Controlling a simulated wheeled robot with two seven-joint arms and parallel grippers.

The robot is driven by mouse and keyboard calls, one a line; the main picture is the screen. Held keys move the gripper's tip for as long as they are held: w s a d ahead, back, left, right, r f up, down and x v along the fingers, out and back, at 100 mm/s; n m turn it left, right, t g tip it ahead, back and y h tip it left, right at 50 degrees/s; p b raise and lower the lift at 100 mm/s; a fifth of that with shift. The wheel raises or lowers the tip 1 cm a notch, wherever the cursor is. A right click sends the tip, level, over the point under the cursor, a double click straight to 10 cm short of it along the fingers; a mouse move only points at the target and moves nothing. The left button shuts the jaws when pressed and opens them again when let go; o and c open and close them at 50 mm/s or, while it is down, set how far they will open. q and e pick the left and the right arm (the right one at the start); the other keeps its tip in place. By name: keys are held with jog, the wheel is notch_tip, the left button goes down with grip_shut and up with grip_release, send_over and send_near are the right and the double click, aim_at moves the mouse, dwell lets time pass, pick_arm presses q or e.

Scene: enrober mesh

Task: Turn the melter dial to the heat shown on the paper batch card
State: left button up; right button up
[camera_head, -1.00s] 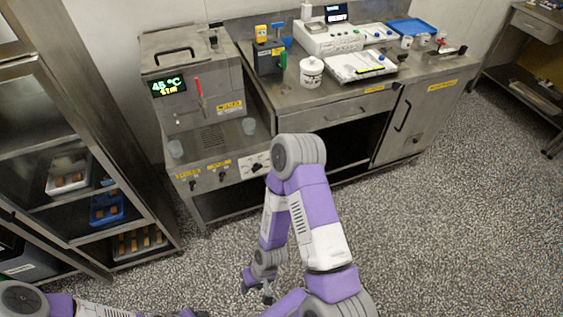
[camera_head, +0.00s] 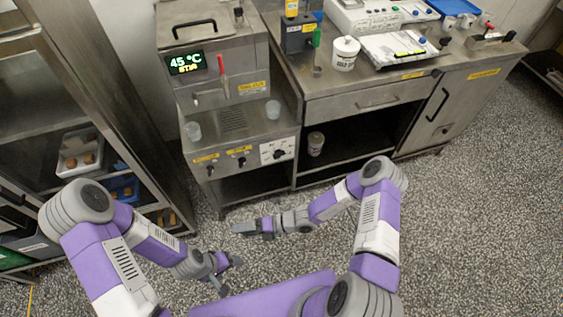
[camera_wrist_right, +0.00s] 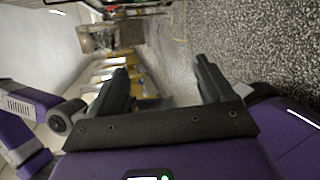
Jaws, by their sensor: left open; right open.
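The steel melter (camera_head: 235,120) stands at the back centre-left. Its display (camera_head: 190,62) reads 45 °C with a yellow word below that looks like "STIR". The dial (camera_head: 278,152) is a dark knob on a white plate at the right of the front panel; its setting is too small to read. I cannot make out a paper batch card. My left gripper (camera_head: 231,275) is open and empty over the floor, low in the head view. My right gripper (camera_head: 242,229) is above it there, in front of the melter and apart from it. The right wrist view shows its jaws (camera_wrist_right: 163,88) open and empty.
Two small switches with yellow labels are left of the dial. A counter (camera_head: 330,85) with a white tub (camera_head: 344,53) is to the right. A rack (camera_head: 95,95) with trays is at left. The floor between is open.

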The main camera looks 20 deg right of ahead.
jog(key=w+d+m+t+h, duration=0.2)
jog(key=w+d+m+t, duration=0.3)
jog(key=w+m+t, duration=0.7)
jog(key=m+t+h+b, duration=0.25)
jog(key=m+h, duration=0.95)
jog(key=m, duration=0.8)
send_near(279, 154)
jog(key=f, duration=0.2)
jog(key=w+b, duration=0.1)
jog(key=w, duration=0.6)
jog(key=shift+w+t+b, duration=0.3)
jog(key=shift+t, duration=0.05)
jog(key=shift+r, duration=0.15)
jog(key=c, duration=1)
